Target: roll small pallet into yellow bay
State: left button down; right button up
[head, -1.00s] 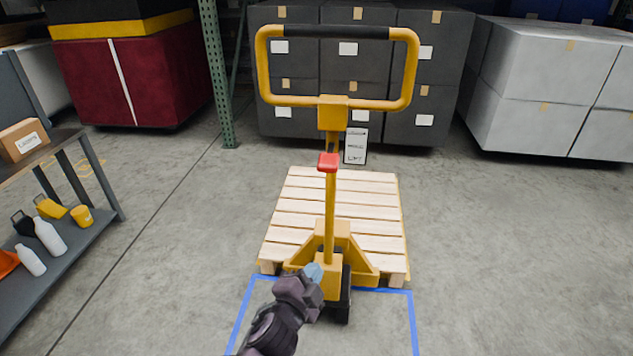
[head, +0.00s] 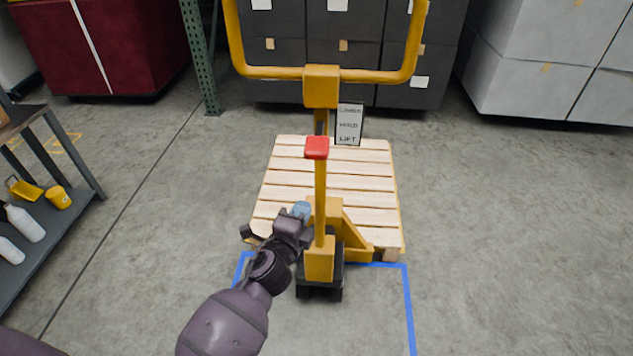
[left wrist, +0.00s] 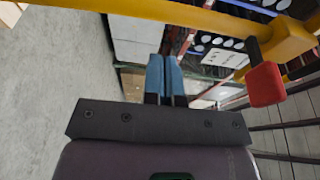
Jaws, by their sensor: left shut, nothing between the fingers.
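A wooden slatted pallet (head: 335,170) lies flat on the floor ahead in the head view. A yellow pallet jack (head: 321,258) stands upright at its near edge, with a looped handle (head: 270,73) and a red lever (head: 317,148) on its mast. The red lever also shows in the left wrist view (left wrist: 265,84). My left gripper (head: 301,209) is just left of the mast, below the red lever; its blue fingers, in the left wrist view (left wrist: 165,75), are shut and empty. A thin yellow edge runs along the pallet's right side. My right gripper is not in view.
Blue floor tape (head: 408,310) marks the area at the jack's near side. A small yellow floor marking (head: 66,143) shows at left, past a grey shelf (head: 62,225). Floor at right is clear.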

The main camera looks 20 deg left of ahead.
aim_at(320, 176)
pick_arm(q)
jog(key=w+b, duration=0.1)
jog(key=w, duration=0.7)
jog(key=shift+w+a+f, duration=0.1)
jog(key=shift+w+a, duration=0.05)
jog(key=shift+w, duration=0.65)
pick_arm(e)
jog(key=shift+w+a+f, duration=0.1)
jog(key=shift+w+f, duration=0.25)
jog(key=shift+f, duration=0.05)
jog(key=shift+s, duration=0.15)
